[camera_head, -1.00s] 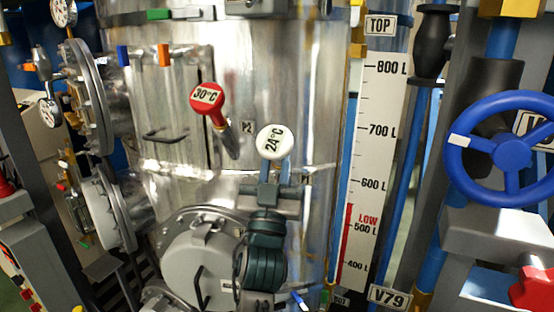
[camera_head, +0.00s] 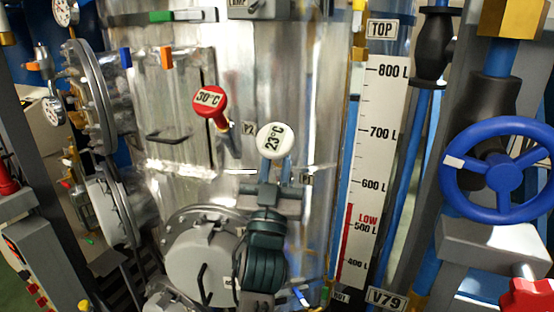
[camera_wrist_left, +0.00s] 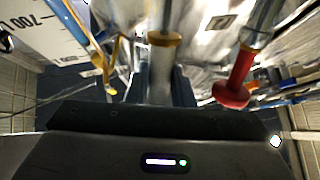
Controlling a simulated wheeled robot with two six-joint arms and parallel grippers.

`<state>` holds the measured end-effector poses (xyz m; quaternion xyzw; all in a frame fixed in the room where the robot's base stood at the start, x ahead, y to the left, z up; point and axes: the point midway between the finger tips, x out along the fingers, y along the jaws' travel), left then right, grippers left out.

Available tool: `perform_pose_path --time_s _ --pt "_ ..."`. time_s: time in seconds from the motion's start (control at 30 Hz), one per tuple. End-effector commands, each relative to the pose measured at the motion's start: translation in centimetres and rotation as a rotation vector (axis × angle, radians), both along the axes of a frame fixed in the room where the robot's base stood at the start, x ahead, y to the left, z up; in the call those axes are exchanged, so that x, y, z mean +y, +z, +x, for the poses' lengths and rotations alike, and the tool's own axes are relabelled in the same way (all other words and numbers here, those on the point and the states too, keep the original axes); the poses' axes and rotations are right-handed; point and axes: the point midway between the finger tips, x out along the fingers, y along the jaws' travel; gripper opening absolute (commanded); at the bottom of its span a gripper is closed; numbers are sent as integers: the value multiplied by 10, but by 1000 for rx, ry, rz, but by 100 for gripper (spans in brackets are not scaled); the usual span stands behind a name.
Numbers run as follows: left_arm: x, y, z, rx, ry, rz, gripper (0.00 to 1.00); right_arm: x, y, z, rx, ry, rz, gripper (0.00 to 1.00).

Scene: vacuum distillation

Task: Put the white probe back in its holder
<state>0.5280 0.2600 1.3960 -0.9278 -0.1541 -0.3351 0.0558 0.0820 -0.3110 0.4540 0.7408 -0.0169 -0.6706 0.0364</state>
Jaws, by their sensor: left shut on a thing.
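The white probe (camera_head: 275,140) has a round white head that reads 23°C in the head view, in front of the steel tank. My left gripper (camera_head: 268,191) is shut on its shaft, just below the head. In the left wrist view the white shaft (camera_wrist_left: 160,68) is between the fingers of my left gripper (camera_wrist_left: 160,92). It lines up with a yellow ring (camera_wrist_left: 165,39) and a metal tube beyond. I cannot tell how deep the probe sits in its holder. My right gripper is not in view.
The red probe (camera_head: 209,100), reading 30°C, sits at the upper left of the white one. It shows close by in the wrist view (camera_wrist_left: 231,92). A round grey hatch (camera_head: 197,265) is below. The level scale (camera_head: 374,150) and blue valve wheel (camera_head: 501,170) stand at right.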

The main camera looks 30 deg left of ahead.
Motion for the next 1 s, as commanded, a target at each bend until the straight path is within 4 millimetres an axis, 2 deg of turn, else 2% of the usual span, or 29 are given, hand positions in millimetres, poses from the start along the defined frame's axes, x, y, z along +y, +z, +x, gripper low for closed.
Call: perform_pose_path --time_s 1.0 --pt "-13 -8 -38 0 0 -2 0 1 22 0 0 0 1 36"
